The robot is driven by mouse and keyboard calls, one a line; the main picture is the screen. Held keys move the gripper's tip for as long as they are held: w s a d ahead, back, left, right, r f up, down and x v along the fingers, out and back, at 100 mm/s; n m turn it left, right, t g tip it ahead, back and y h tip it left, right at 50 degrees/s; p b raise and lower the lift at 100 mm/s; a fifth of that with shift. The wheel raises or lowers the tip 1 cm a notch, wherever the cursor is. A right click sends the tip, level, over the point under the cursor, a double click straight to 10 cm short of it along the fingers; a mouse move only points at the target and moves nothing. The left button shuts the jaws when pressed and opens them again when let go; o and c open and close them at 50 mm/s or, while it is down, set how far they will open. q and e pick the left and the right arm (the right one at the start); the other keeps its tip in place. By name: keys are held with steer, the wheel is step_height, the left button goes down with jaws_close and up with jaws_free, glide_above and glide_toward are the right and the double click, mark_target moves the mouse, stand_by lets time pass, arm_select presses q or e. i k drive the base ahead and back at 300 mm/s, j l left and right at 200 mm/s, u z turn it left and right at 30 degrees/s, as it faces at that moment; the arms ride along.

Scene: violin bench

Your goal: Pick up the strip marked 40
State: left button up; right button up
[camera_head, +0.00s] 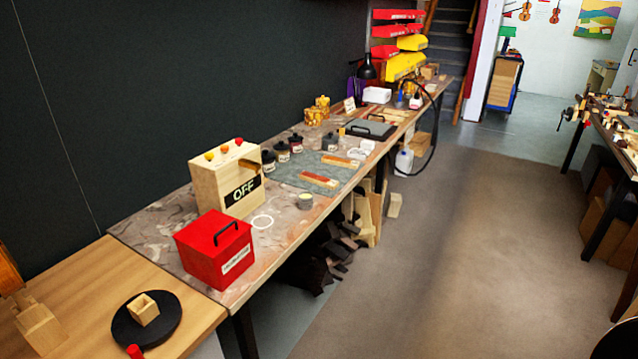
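Two short red-and-tan strips lie on a dark grey mat (291,174) on the long bench. The nearer strip (320,180) is at the mat's front right. The farther strip (341,161) is a little behind it. Any markings on them are too small to read, so I cannot tell which is marked 40. Neither of my grippers is in view.
A red box (205,262) with a black handle and a wooden box marked OFF (222,188) stand left of the mat. Several dark jars (282,152) line its back edge. A small round tin (305,201) sits near the front edge. The floor (450,240) in front is clear.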

mark_target(323, 181)
steer(key=i+l+u, duration=0.1)
steer(key=u, duration=0.3)
steer(key=i+l+u, duration=0.1)
steer(key=u, duration=0.3)
steer(key=i+l+u, duration=0.15)
steer(key=u, duration=0.25)
steer(key=i+l+u, duration=0.2)
steer(key=l, duration=0.25)
steer(key=l+u, duration=0.25)
steer(key=l, duration=0.2)
steer(key=l+u, duration=0.15)
steer(key=l, duration=0.75)
steer(key=i, duration=0.05)
